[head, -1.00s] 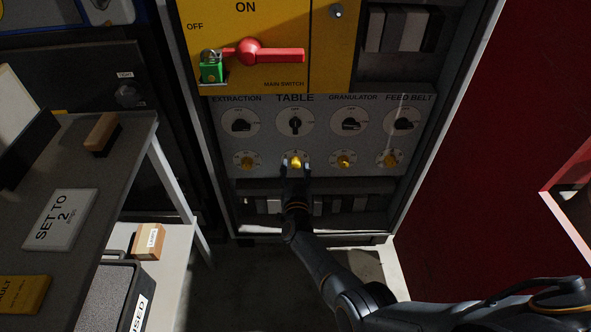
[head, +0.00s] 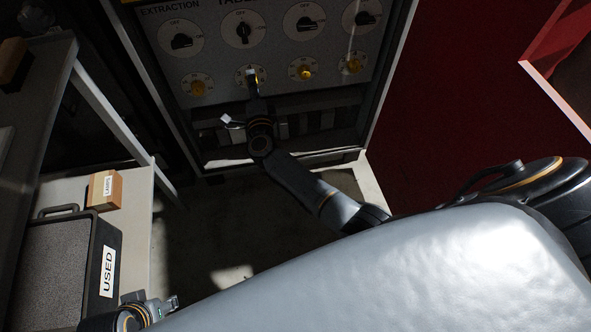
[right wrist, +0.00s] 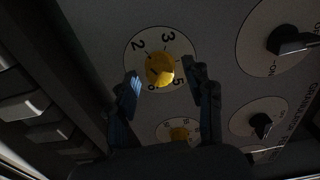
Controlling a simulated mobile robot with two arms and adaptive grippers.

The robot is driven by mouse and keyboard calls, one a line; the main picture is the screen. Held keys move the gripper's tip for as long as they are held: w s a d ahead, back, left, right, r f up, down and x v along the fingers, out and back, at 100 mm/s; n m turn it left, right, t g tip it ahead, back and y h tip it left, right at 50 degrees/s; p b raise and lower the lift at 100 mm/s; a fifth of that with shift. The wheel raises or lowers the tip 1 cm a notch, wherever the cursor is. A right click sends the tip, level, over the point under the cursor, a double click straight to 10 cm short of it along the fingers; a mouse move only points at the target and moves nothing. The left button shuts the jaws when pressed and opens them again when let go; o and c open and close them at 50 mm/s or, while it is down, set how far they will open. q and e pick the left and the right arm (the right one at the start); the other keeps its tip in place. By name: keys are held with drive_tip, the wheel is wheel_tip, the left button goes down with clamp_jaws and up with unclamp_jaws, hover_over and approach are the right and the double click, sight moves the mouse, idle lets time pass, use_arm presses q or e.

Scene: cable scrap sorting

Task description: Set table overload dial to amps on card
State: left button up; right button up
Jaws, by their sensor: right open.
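The table overload dial (right wrist: 160,70) is a yellow knob on a white disc, with 2, 3 and 5 readable around it. In the head view my right gripper (head: 253,82) reaches up to it and covers much of it. In the right wrist view the open fingers (right wrist: 162,78) stand on either side of the knob; whether they touch it I cannot tell. The knob's pointer is too dark to read. The set-to card's face is not in view now. Part of my left gripper (head: 168,304) shows at the bottom left of the head view; its jaws are unclear.
The black TABLE knob (head: 243,29) is above the dial. The granulator overload dial (head: 303,68) is to its right and shows in the right wrist view (right wrist: 180,133). A cart at left holds a USED case (head: 107,270) and a wooden LAMPS block (head: 104,190).

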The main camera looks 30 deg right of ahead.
use_arm(q)
wheel_tip(320, 180, down, 14)
drive_tip(key=b, duration=1.3)
use_arm(e)
drive_tip(key=s+a+m+p, duration=0.4)
drive_tip(key=s+m+p, duration=0.2)
drive_tip(key=s+m, duration=0.5)
use_arm(q)
wheel_tip(320, 180, up, 34)
drive_tip(key=p, duration=2.7)
drive_tip(key=shift+f+p, duration=0.25)
drive_tip(key=shift+p, duration=0.1)
use_arm(e)
drive_tip(key=s+f+n+g+y, duration=0.3)
drive_tip(key=s+f+n, duration=0.4)
drive_tip(key=s+n, duration=0.4)
drive_tip(key=s+f+n+g+y, duration=0.4)
drive_tip(key=s+f+n, duration=0.4)
drive_tip(key=n, duration=0.8)
drive_tip(key=s+g, duration=0.1)
drive_tip(key=s, duration=0.2)
use_arm(q)
drive_tip(key=shift+f, duration=0.1)
